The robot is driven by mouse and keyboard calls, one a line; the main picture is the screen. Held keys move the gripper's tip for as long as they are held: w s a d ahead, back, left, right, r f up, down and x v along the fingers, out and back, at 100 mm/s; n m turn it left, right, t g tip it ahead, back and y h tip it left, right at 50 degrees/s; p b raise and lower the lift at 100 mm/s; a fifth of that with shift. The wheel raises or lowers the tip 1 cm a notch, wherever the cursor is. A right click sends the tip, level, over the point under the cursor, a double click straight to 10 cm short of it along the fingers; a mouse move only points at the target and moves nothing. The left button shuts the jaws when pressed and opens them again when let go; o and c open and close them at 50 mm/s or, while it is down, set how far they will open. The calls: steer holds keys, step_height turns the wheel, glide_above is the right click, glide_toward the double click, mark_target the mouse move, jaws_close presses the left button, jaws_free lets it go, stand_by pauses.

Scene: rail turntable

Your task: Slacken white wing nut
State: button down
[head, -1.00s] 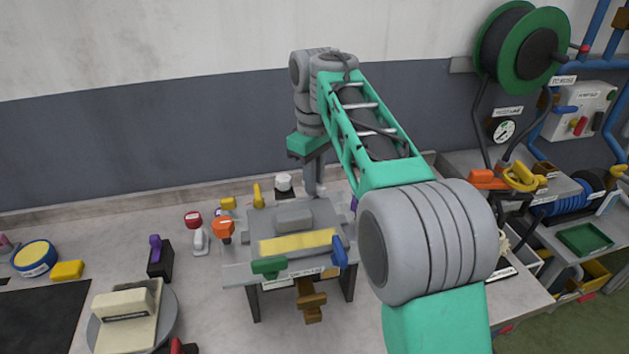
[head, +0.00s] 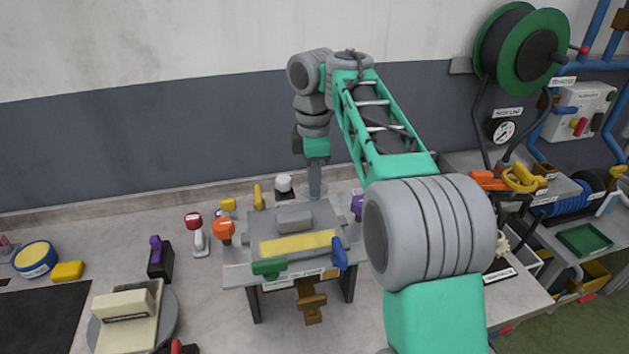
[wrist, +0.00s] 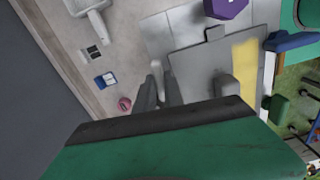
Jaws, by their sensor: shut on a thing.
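The white wing nut (wrist: 157,69) shows as a small pale piece at my fingertips in the wrist view, at the back edge of the grey turntable fixture (wrist: 194,75). My gripper (wrist: 158,90) is shut on it, and the fingers cover most of it. In the head view my gripper (head: 315,190) points straight down behind the fixture plate (head: 325,215) and hides the nut. How far the nut is turned cannot be told.
Around the fixture stand a purple knob (head: 357,207), a blue handle (head: 340,252), a green handle (head: 269,268), an orange knob (head: 223,229) and a white-capped knob (head: 284,183) close left of my gripper. The wall is close behind.

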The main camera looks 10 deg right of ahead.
steer(key=shift+n, duration=0.5)
steer(key=c, duration=1.4)
jaws_free()
steer(key=shift+c, duration=0.2)
step_height(320, 180, up, 8)
steer(key=p, duration=0.7)
steer(key=shift+f, duration=0.1)
